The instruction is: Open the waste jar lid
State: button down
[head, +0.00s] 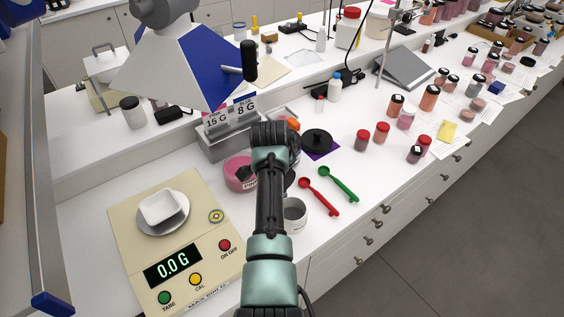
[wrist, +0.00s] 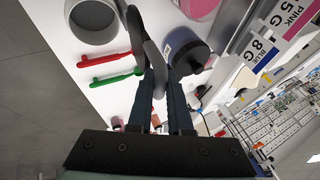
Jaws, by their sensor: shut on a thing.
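The open grey jar (head: 294,214), which I take for the waste jar, stands right of my forearm in the head view. In the wrist view the jar (wrist: 93,20) is at the top left, with its round mouth uncovered. My gripper (wrist: 158,88) is shut on a dark grey, thin, disc-like thing (wrist: 136,30), seen nearly edge-on. It looks like the jar's lid, tilted and apart from the mouth. In the head view a dark edge (head: 289,180) shows beside my arm, perhaps the same lid. My fingertips are hidden there.
A red spoon (head: 319,196) and a green spoon (head: 338,184) lie right of the jar. A pink jar (head: 238,174) stands left of my arm. A black knobbed disc (head: 317,139) lies behind. A scale (head: 190,205) is at left.

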jog(key=shift+d, duration=0.1)
jog(key=c, duration=0.8)
grip_release()
jog(key=shift+c, duration=0.2)
jog(key=shift+s+r, duration=0.1)
jog(key=b+v, duration=0.2)
jog(key=v, duration=1)
jog(key=shift+r, duration=0.4)
jog(key=shift+s, duration=0.1)
